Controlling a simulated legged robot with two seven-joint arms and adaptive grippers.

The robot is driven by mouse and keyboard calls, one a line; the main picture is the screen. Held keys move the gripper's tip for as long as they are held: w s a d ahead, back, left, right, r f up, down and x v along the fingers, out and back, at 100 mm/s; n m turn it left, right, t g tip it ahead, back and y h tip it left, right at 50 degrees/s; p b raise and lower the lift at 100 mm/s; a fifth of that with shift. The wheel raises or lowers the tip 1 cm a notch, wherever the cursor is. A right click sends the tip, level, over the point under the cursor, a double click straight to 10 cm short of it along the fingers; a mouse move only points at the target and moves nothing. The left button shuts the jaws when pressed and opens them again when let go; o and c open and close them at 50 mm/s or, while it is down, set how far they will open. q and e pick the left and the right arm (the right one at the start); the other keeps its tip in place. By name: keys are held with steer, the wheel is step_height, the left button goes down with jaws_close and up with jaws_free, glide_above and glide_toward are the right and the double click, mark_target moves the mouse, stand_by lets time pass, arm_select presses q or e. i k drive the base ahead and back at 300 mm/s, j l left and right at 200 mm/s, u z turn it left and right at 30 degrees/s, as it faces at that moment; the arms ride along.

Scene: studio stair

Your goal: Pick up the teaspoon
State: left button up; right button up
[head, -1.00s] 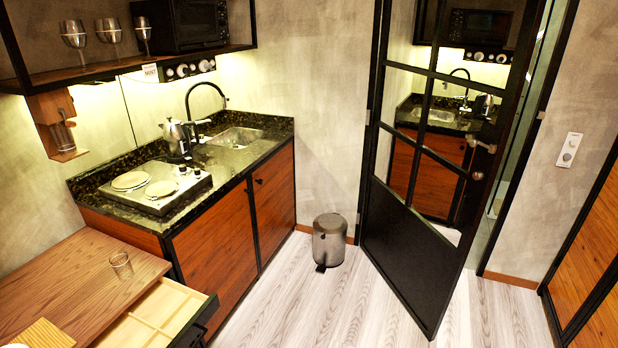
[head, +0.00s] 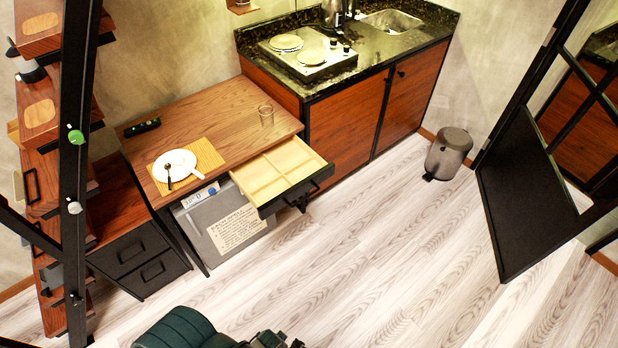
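A small dark spoon (head: 169,175), which looks like the teaspoon, lies on a white plate (head: 180,160) near the plate's front edge. The plate sits on a woven tan placemat (head: 208,153) on the left part of the wooden table (head: 228,118). A small white piece lies at the plate's right front edge; I cannot tell what it is. Neither of my grippers can be made out in the head view.
An open drawer (head: 318,158) with dividers juts from the table; it looks empty. A glass (head: 266,114) and a black object (head: 142,127) stand or lie on the table. A stair post (head: 80,160) rises at left. A dark ribbed shape (head: 180,330) is at the bottom.

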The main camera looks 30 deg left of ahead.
mark_target(167, 166)
steer(key=u, duration=2.1)
steer(key=i+j, duration=0.15)
